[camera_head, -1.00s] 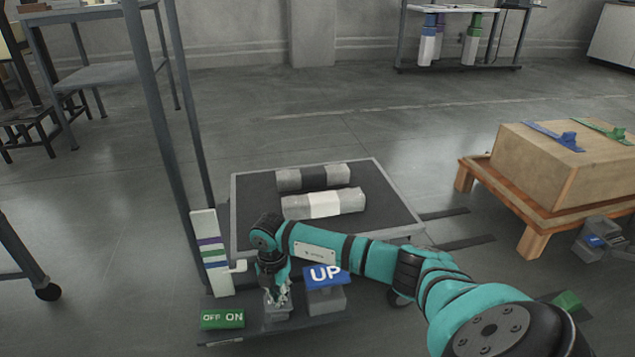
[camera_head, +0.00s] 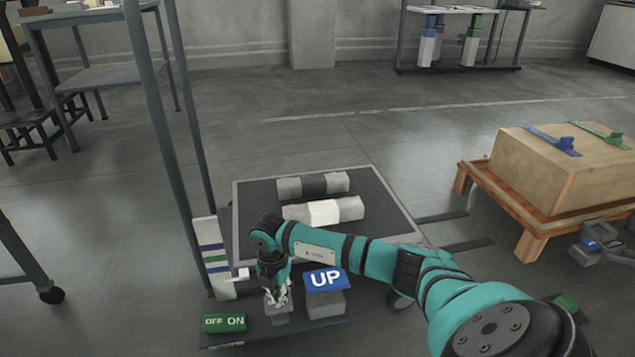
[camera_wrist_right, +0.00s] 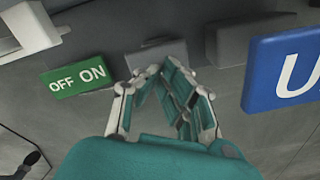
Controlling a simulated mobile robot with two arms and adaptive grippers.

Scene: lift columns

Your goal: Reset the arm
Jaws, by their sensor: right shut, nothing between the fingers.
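My right gripper (camera_head: 277,299) points down at a small grey block (camera_head: 280,316) on the lift's base, between the green OFF ON sign (camera_head: 224,323) and the blue UP sign (camera_head: 326,280). In the wrist view my right gripper (camera_wrist_right: 166,68) has its fingertips together and holds nothing. The grey block (camera_wrist_right: 155,54) lies just beyond the tips; I cannot tell whether they touch. The OFF ON sign (camera_wrist_right: 76,78) is left of the fingers and the UP sign (camera_wrist_right: 290,70) is right. My left gripper is out of view.
A wooden crate (camera_head: 530,175) on a pallet is at right. Open floor lies behind.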

